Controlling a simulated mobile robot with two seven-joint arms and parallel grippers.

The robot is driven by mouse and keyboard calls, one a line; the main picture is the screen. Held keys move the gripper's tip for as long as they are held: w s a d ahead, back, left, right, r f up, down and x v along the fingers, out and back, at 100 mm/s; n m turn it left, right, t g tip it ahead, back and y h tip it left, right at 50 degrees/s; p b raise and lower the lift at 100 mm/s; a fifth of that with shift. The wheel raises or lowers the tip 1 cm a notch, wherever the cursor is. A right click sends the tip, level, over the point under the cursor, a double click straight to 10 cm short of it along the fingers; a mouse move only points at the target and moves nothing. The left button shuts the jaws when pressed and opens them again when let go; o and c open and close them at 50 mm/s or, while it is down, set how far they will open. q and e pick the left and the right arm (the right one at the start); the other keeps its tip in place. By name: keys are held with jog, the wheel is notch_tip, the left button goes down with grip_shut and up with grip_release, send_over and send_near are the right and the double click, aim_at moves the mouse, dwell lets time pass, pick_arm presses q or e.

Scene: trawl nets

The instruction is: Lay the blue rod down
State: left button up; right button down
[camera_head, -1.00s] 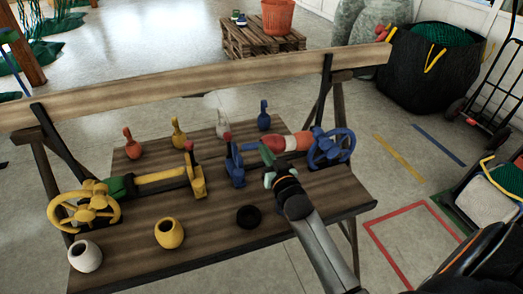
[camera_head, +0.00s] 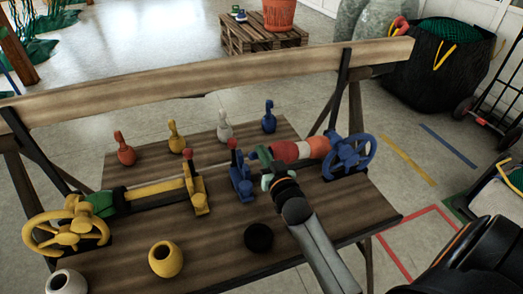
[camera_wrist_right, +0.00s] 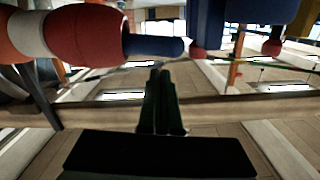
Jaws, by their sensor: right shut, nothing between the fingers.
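The blue rod (camera_wrist_right: 155,46) shows in the right wrist view, sticking out horizontally from the rounded red end of a red-and-white float (camera_wrist_right: 85,37). Its free end points towards a blue upright stand (camera_wrist_right: 243,12). In the head view the float (camera_head: 300,150) lies between the blue stand (camera_head: 242,181) and a blue handwheel (camera_head: 350,155); my right gripper hides most of the rod there. My right gripper (camera_head: 264,157) is shut and empty, close beside the float's left end. Its fingers (camera_wrist_right: 160,98) appear below the rod in the wrist view, with a gap in the picture. My left gripper is out of view.
A yellow rod (camera_head: 155,191) with a yellow handwheel (camera_head: 68,229) lies on the left of the bench (camera_head: 215,255). Several coloured pins stand behind, including a blue pin (camera_head: 269,119). A yellow pot (camera_head: 165,259) and a black round piece (camera_head: 259,237) stand in front. A wooden beam (camera_head: 200,80) crosses behind.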

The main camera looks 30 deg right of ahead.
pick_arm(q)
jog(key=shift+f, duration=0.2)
pick_arm(e)
jog(key=shift+f, duration=0.15)
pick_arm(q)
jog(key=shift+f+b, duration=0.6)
pick_arm(e)
jog(key=shift+w+a+f+n, duration=0.15)
jog(key=shift+f+n, duration=0.1)
jog(key=shift+f, duration=0.35)
jog(key=shift+s+a+f+n, duration=0.1)
jog(key=shift+f+n, duration=0.15)
jog(key=shift+f, duration=0.3)
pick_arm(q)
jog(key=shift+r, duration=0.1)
pick_arm(e)
jog(key=shift+r, duration=0.1)
